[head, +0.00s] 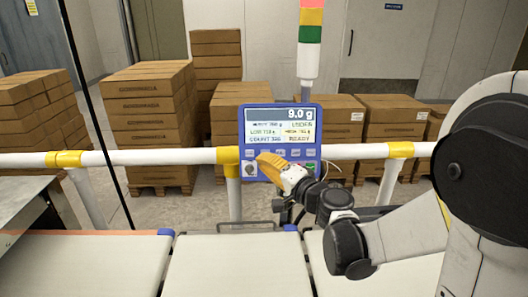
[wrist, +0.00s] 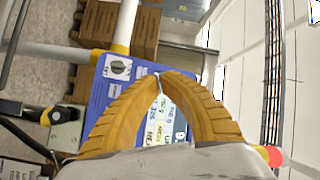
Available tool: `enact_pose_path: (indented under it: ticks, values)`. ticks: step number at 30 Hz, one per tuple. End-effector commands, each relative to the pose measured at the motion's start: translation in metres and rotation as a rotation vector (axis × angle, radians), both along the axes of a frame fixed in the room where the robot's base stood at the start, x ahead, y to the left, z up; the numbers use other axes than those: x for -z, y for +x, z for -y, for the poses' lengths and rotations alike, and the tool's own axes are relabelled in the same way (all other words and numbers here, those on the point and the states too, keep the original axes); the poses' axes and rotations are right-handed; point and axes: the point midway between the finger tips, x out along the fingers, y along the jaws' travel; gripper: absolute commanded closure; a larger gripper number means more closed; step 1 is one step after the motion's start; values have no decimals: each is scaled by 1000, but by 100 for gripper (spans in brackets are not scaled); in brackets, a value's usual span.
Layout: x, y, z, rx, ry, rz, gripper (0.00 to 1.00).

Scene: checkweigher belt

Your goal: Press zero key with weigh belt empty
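The blue weigher panel (head: 312,130) stands on a post behind the belts, its screen (head: 280,115) reading 9.0 g. A row of small keys (head: 295,152) runs below the screen; their labels are too small to read, so I cannot tell the zero key. My gripper (head: 262,162) has orange fingers and is in front of the panel's lower left, hiding some keys. In the wrist view the fingertips (wrist: 158,75) meet, with nothing between them, over the panel (wrist: 100,95). Contact with a key cannot be told. The middle belt (head: 235,265), apparently the weigh belt, is empty in the visible part.
A white and yellow rail (head: 150,157) crosses behind the belts. A round knob (head: 250,171) sits at the panel's lower left. A red, yellow and green light tower (head: 310,35) rises behind it. Stacked cartons (head: 145,105) stand beyond the rail. The left belt (head: 80,265) is bare.

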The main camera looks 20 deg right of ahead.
Motion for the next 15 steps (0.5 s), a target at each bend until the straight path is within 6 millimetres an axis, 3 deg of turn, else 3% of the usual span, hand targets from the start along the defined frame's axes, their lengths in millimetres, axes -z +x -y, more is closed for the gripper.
enact_pose_path:
  ticks: [8,15]
  values:
    - [2,6,1,-1,-1,-1,100]
    - [12,35,8,-1,-1,-1,100]
